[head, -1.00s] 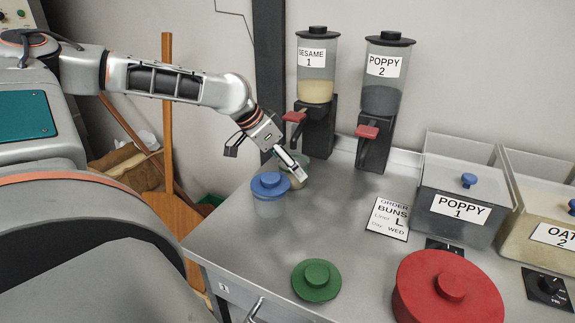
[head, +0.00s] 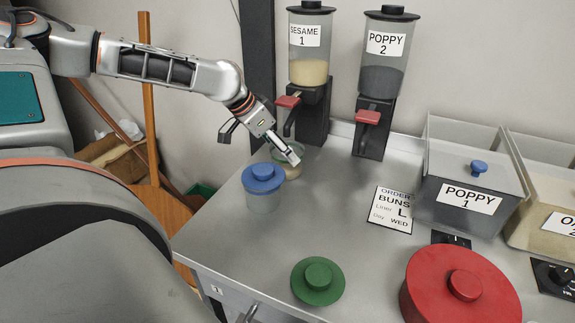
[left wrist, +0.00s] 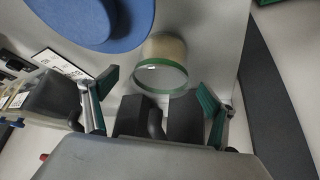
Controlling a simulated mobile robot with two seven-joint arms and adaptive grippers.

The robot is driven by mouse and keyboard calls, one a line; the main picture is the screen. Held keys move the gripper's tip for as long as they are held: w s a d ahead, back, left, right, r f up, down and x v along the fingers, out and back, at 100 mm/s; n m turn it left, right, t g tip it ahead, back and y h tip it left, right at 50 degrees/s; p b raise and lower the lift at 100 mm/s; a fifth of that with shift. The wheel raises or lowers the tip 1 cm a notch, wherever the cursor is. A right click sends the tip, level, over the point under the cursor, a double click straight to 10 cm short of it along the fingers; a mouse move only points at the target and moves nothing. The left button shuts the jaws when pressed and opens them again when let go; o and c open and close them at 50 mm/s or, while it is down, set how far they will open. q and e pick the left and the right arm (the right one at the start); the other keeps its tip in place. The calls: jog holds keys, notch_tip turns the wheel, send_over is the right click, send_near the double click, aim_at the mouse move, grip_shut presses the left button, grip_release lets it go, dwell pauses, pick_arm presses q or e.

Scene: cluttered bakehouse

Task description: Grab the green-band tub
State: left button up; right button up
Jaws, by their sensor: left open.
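The green-band tub (left wrist: 163,60) shows in the left wrist view as an open, pale cylinder with a green band around its rim, just beyond and between my fingers. In the head view the tub (head: 290,173) stands at the back left of the counter with pale contents, partly hidden by my left gripper. My left gripper (head: 292,157) is open over the tub; in the left wrist view its fingers (left wrist: 155,98) are spread, one toward each side of the rim. I cannot tell whether they touch it. My right gripper is not in view.
A blue-lidded tub (head: 262,186) stands close in front of the green-band tub. Sesame (head: 309,60) and poppy (head: 383,75) dispensers stand behind. A green lid (head: 318,281), a red-lidded container (head: 465,290) and an order card (head: 392,208) sit on the counter (head: 335,225). Its middle is clear.

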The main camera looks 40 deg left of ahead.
pick_arm(q)
jog(key=b+x, duration=0.1)
jog(key=x, duration=0.3)
jog(key=shift+a, duration=0.15)
jog(key=shift+w+f, duration=0.15)
jog(key=c, duration=1.3)
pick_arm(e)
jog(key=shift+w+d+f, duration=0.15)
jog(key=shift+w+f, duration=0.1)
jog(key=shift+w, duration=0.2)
pick_arm(q)
jog(key=shift+r, duration=0.2)
jog(key=shift+c, duration=0.2)
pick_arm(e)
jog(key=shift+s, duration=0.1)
